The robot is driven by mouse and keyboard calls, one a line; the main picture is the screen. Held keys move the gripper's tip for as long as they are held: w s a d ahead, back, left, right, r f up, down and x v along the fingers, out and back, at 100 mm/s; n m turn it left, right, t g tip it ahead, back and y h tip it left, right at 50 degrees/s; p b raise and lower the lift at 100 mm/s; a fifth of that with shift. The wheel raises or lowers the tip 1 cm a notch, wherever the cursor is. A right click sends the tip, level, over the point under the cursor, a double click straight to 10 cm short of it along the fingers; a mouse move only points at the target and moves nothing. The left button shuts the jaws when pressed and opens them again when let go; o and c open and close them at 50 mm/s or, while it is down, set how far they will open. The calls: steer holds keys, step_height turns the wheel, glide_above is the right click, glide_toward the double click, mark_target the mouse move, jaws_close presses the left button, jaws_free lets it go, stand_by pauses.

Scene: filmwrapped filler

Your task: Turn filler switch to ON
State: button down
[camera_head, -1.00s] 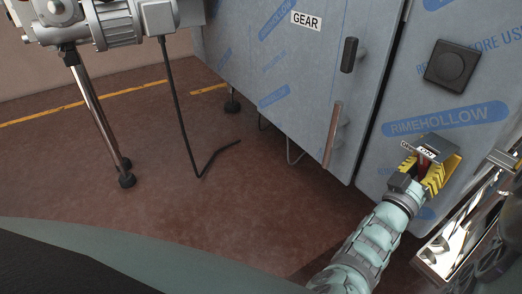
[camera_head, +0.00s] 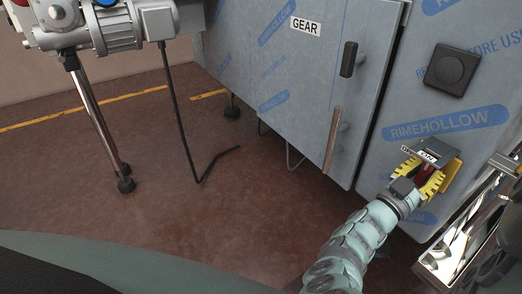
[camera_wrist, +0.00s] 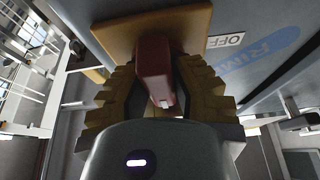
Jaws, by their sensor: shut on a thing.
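The filler switch has a dark red handle (camera_wrist: 153,72) on a yellow backing plate (camera_wrist: 112,38), on the wrapped cabinet's lower right panel. An OFF label (camera_wrist: 226,41) is beside the plate in the wrist view. An ON label (camera_head: 428,156) is just above the handle in the head view. My gripper (camera_head: 425,182) has its yellow ribbed fingers on both sides of the red handle and is shut on it. In the wrist view, my gripper (camera_wrist: 158,95) hides part of the plate. The handle points toward the wrist camera, and its exact turn angle is hard to tell.
A square black knob (camera_head: 451,69) is above the switch. A GEAR-labelled door (camera_head: 292,75) with a dark handle (camera_head: 348,58) is to the left. Shiny metal framework (camera_head: 462,225) stands close on the right. A motor on legs (camera_head: 115,25) stands at far left. Floor between is open.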

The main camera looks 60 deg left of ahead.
steer(key=c, duration=0.8)
jaws_free()
steer(key=shift+w, duration=0.15)
steer(key=v, duration=1.2)
